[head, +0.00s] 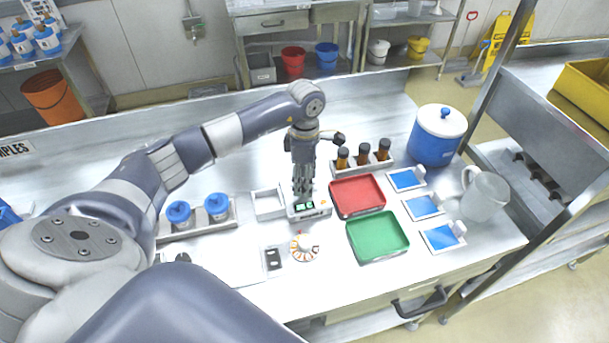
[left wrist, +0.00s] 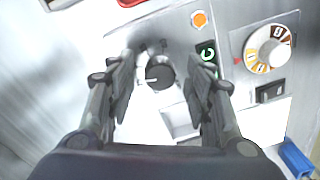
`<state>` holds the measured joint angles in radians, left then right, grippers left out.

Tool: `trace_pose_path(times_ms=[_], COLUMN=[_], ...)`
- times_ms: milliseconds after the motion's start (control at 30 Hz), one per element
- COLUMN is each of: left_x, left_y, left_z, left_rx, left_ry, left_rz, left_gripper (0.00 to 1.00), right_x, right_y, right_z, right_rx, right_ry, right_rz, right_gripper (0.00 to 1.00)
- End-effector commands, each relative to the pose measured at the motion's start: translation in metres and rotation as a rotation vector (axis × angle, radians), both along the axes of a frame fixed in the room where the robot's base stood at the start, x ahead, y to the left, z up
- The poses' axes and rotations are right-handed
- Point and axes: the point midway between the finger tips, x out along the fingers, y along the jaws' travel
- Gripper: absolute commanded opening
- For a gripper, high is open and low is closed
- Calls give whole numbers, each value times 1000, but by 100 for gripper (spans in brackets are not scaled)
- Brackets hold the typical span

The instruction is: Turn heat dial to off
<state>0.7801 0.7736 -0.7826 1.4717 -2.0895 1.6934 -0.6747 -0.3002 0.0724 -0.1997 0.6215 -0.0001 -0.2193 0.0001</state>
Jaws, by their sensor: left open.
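A black round dial (left wrist: 160,74) with a light pointer line sits on a grey panel in the left wrist view. The open fingers of my left gripper (left wrist: 163,62) stand on either side of it; I cannot tell if they touch it. A green display (left wrist: 207,53) and an orange button (left wrist: 199,19) are beside it. In the head view my left gripper (head: 301,188) points down at the small control box (head: 318,211), hiding the black dial. A white dial with a coloured scale (left wrist: 268,47) also shows in the head view (head: 304,247). My right gripper is out of view.
A red tray (head: 357,195) and a green tray (head: 377,236) lie right of the control box. Brown bottles (head: 363,153) stand behind. A black switch (head: 273,259) is near the white dial, and blue-lidded jars (head: 217,206) stand left.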

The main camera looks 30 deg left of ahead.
Motion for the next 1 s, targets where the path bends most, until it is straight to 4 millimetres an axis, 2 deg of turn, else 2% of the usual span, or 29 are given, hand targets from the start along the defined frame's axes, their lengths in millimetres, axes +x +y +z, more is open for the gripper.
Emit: trace_pose_path(times_ms=[333, 367, 533, 1000], left_x=[0, 0, 0, 0], left_y=[0, 0, 0, 1], left_z=[-6, -6, -6, -7], left_rx=[1, 1, 1, 1], left_ry=[0, 0, 0, 0], left_rz=[0, 0, 0, 68], left_gripper=[47, 43, 4, 3], right_x=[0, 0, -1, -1], right_y=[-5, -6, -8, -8], right_z=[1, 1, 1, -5], right_rx=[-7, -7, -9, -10], right_ry=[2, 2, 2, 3], right_rz=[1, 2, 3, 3], right_gripper=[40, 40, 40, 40])
